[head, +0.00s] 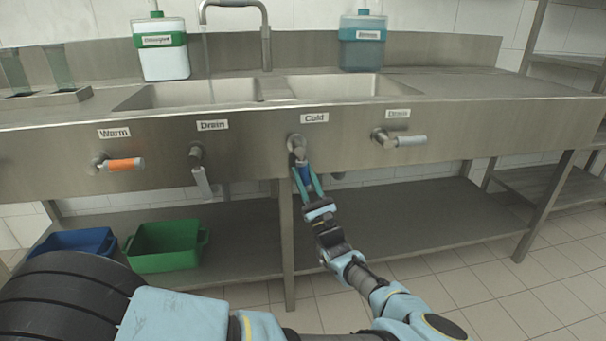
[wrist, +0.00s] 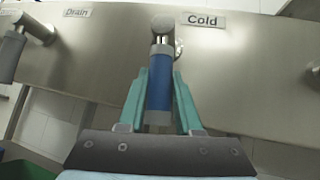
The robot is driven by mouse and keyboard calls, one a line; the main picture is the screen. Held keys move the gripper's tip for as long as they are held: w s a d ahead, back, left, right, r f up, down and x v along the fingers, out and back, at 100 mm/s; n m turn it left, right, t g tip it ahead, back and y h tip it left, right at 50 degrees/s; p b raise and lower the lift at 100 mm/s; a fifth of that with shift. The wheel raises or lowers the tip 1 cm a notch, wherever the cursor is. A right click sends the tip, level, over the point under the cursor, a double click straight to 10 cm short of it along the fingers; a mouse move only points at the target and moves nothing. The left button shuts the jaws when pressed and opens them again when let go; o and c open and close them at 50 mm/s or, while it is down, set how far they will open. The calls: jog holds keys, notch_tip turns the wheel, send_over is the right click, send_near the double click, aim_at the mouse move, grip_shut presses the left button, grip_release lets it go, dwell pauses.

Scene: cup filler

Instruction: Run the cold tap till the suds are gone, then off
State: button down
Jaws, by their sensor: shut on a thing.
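The cold tap's blue lever (head: 303,174) points down below the "Cold" label (head: 314,117) on the sink's front panel. My gripper (head: 306,182) is shut on this lever, with one teal finger on each side. The blue lever also shows upright between the fingers in the wrist view (wrist: 159,85). The spout (head: 235,4) arches over the left basin (head: 190,95). A faint pale streak below its end looks like running water. The basin floor is mostly hidden by the front rim, and I cannot make out any suds.
The orange warm lever (head: 125,164) and a grey lever (head: 411,141) at right lie level. The grey drain lever (head: 201,181) hangs down left of my gripper. Blue (head: 75,241) and green (head: 165,246) bins stand on the lower shelf. Two dispensers stand behind the basins.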

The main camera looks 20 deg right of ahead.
jog(key=shift+a+f+m+h, duration=0.1)
jog(key=shift+m+h, duration=0.2)
jog(key=shift+h, duration=0.2)
jog(key=c, duration=0.6)
grip_release()
jog(key=b+v, duration=0.1)
jog(key=v, duration=0.9)
jog(key=shift+s+f, duration=0.2)
jog(key=shift+f, duration=0.15)
